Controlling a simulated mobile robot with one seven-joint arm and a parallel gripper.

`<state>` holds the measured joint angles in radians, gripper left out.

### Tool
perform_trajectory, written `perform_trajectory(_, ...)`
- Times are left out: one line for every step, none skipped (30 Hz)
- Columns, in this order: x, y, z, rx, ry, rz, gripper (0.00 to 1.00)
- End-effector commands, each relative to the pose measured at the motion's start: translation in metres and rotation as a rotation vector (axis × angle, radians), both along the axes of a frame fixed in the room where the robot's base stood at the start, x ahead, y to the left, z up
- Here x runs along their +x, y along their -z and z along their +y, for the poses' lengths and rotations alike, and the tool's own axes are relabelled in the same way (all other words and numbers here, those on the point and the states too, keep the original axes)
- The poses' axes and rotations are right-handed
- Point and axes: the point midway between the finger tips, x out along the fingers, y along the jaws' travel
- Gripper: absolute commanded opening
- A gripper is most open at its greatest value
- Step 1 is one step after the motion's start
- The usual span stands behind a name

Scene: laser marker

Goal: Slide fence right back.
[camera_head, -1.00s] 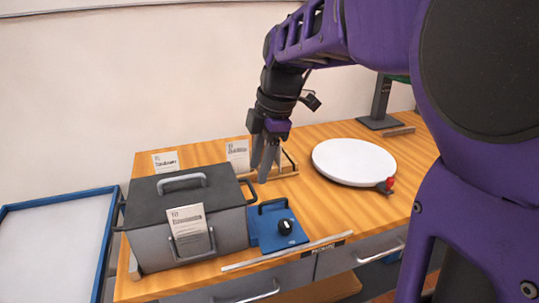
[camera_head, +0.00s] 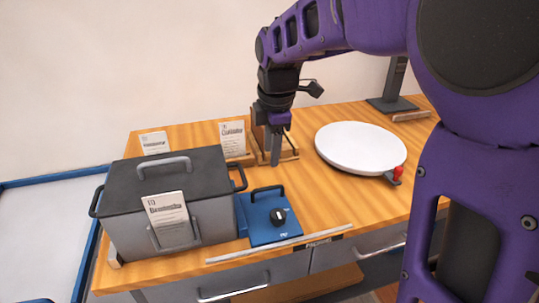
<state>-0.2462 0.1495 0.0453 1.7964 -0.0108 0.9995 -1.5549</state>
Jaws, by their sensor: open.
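A small wooden fixture (camera_head: 290,151) with an upright board and a low base stands on the wooden worktop, near its back edge. It may be the fence, but I cannot tell for certain. My gripper (camera_head: 272,153) points down at this fixture and covers part of it. Its fingers look open, with nothing seen between them. I cannot tell whether a finger touches the wood.
A grey lidded box (camera_head: 170,200) and a blue unit with a black knob (camera_head: 266,216) stand in front, to the left. A white round plate (camera_head: 360,148) lies right of my gripper. Cards (camera_head: 232,139) stand behind the box. A dark stand (camera_head: 392,100) is at the back right.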

Motion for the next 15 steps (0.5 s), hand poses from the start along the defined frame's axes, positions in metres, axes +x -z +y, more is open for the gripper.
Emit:
perform_trajectory(0.002,0.015,0.001,-0.001,0.000,0.005,0.45)
perform_trajectory(0.003,0.022,0.001,-0.002,-0.001,0.005,0.45)
perform_trajectory(0.004,0.030,0.002,-0.002,-0.001,0.005,0.45)
perform_trajectory(0.006,0.037,0.002,-0.001,-0.001,0.004,0.45)
perform_trajectory(0.007,0.043,0.003,-0.002,-0.002,0.005,0.45)
perform_trajectory(0.009,0.052,0.003,-0.001,-0.002,0.004,0.45)
perform_trajectory(0.009,0.058,0.004,-0.002,-0.002,0.005,0.45)
perform_trajectory(0.011,0.065,0.004,-0.002,-0.001,0.005,0.45)
perform_trajectory(0.012,0.072,0.004,-0.001,-0.001,0.004,0.45)
perform_trajectory(0.014,0.078,0.004,-0.001,-0.001,0.004,0.45)
perform_trajectory(0.015,0.083,0.004,-0.001,-0.001,0.003,0.45)
perform_trajectory(0.016,0.089,0.005,-0.001,0.000,0.004,0.45)
perform_trajectory(0.017,0.093,0.005,-0.001,-0.001,0.003,0.45)
perform_trajectory(0.018,0.097,0.005,-0.001,-0.001,0.002,0.45)
perform_trajectory(0.019,0.102,0.006,-0.001,-0.001,0.003,0.45)
